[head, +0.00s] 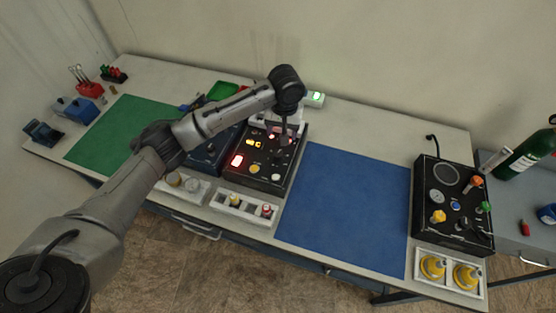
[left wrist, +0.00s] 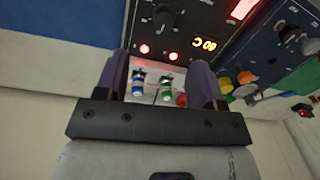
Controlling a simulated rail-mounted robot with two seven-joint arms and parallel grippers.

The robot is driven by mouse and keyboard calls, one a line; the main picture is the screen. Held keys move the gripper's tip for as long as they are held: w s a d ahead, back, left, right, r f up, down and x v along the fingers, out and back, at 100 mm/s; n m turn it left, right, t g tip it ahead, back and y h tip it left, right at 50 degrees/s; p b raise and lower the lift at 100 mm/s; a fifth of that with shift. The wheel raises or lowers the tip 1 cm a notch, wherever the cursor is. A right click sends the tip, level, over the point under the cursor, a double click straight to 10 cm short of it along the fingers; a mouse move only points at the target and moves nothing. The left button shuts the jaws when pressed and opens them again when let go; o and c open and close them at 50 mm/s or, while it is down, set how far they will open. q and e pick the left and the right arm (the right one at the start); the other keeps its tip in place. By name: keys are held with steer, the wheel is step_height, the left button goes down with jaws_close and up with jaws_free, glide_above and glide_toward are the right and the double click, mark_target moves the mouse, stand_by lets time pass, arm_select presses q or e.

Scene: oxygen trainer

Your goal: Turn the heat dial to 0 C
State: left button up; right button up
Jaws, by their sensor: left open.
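The black control box (head: 243,178) stands at the back of the bench, with a red lit display (head: 237,160) and an orange lit display (head: 253,143). In the left wrist view the orange display (left wrist: 205,43) appears upside down; it seems to read 60 C. A dark round dial (left wrist: 163,16) sits beside it on the panel; I cannot read its pointer. My left gripper (head: 284,141) points down over the right part of the panel and hides some of it. Its fingers (left wrist: 160,82) are apart, with nothing gripped between them. My right gripper is not in view.
A blue mat (head: 345,210) lies clear to the right of the box. A second black box (head: 452,222) with coloured knobs stands farther right. A white tray (head: 221,204) with small knobs sits in front. Blue- and green-capped fittings (left wrist: 166,96) show behind the panel.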

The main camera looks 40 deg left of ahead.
mark_target(278, 153)
arm_select(q)
steer(key=shift+n, duration=0.4)
steer(key=f, duration=0.3)
steer(key=a+f+b, duration=0.1)
steer(key=f, duration=0.3)
steer(key=a+f+b, duration=0.1)
steer(key=f, duration=0.3)
steer(key=shift+w+f, duration=0.2)
steer(key=shift+w, duration=0.05)
steer(key=shift+f, duration=0.8)
